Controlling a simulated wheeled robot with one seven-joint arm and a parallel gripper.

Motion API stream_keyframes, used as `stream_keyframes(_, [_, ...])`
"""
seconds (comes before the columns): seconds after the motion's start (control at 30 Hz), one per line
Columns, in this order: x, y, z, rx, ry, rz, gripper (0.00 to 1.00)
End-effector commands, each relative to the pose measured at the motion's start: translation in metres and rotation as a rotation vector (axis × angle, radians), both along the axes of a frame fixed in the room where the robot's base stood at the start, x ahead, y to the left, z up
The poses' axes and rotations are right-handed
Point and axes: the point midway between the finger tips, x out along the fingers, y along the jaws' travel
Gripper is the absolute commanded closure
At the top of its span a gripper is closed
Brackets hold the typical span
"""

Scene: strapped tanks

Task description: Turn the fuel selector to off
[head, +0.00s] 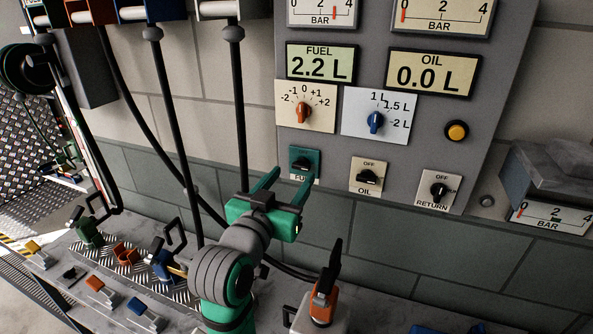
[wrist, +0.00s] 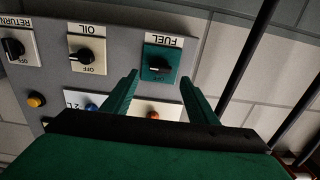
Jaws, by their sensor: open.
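The fuel selector (head: 302,163) is a black knob on a green plate marked FUEL, low on the grey panel. In the wrist view the selector (wrist: 160,66) appears upside down, with OFF at the plate's lower edge there. Its grip bar lies roughly sideways, across the direction of the OFF mark; which end is the pointer I cannot tell. My green gripper (head: 293,176) is open and empty, just in front of and below the plate. In the wrist view its fingertips (wrist: 160,77) stand either side of the knob, seemingly apart from it.
Similar OIL (head: 368,177) and RETURN (head: 439,190) selectors sit to the right. An orange dial (head: 304,111) and a blue dial (head: 376,122) are above. Black hoses hang at left. An orange-and-black nozzle (head: 325,295) stands right of my arm.

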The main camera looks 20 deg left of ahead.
Motion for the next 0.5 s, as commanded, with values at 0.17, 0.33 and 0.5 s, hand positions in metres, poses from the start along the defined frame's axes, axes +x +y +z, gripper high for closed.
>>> stream_keyframes(0.17, [0.027, -0.001, 0.000, 0.000, 0.001, 0.000, 0.47])
stream_keyframes(0.33, [0.040, -0.002, 0.000, 0.000, 0.000, 0.000, 0.47])
stream_keyframes(0.5, [0.044, -0.001, 0.000, 0.001, 0.000, 0.001, 0.47])
